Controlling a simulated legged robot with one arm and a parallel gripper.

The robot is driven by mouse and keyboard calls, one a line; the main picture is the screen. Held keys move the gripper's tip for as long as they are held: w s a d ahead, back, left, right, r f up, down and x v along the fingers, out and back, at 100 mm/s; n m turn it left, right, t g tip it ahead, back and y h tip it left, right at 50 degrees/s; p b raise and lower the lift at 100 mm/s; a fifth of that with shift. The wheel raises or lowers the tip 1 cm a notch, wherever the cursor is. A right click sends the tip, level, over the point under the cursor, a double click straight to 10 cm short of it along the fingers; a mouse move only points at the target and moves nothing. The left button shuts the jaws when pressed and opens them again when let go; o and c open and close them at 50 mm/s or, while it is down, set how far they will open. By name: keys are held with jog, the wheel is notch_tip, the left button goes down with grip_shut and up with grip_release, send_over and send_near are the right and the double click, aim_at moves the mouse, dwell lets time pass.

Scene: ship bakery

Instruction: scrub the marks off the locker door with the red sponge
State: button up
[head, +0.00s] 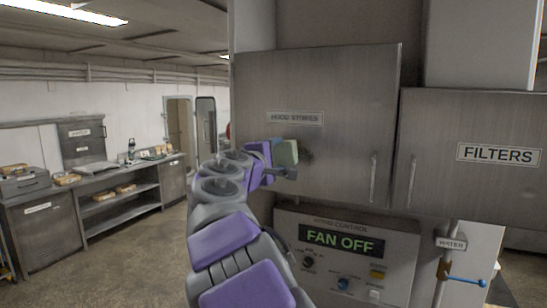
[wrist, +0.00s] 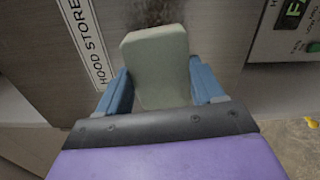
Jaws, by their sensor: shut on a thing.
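The locker door (head: 335,95) is brushed metal with a "HOOD STORES" label (head: 295,118). A dark smudge (head: 308,152) marks it below the label; in the wrist view the smudge (wrist: 158,22) shows just beyond the sponge. My gripper (head: 284,166) is in front of the door by the smudge. It is shut on a sponge (head: 287,151), which looks pale grey-green, not red. In the wrist view the sponge (wrist: 158,55) sticks out between the two blue fingers of my gripper (wrist: 160,88). I cannot tell whether it touches the door. The sponge hides part of the smudge.
The door's vertical handle (head: 373,178) is right of the smudge. A "FILTERS" locker (head: 480,185) adjoins on the right. A "FAN OFF" control panel (head: 345,262) is below, beside a pipe with a blue valve lever (head: 468,282). A counter (head: 90,180) stands at left; floor between is clear.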

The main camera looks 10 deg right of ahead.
jog(key=shift+w, duration=0.3)
jog(key=shift+w+d+p, duration=0.3)
jog(key=shift+w+d, duration=0.05)
jog(key=shift+w, duration=0.15)
dwell(0.4)
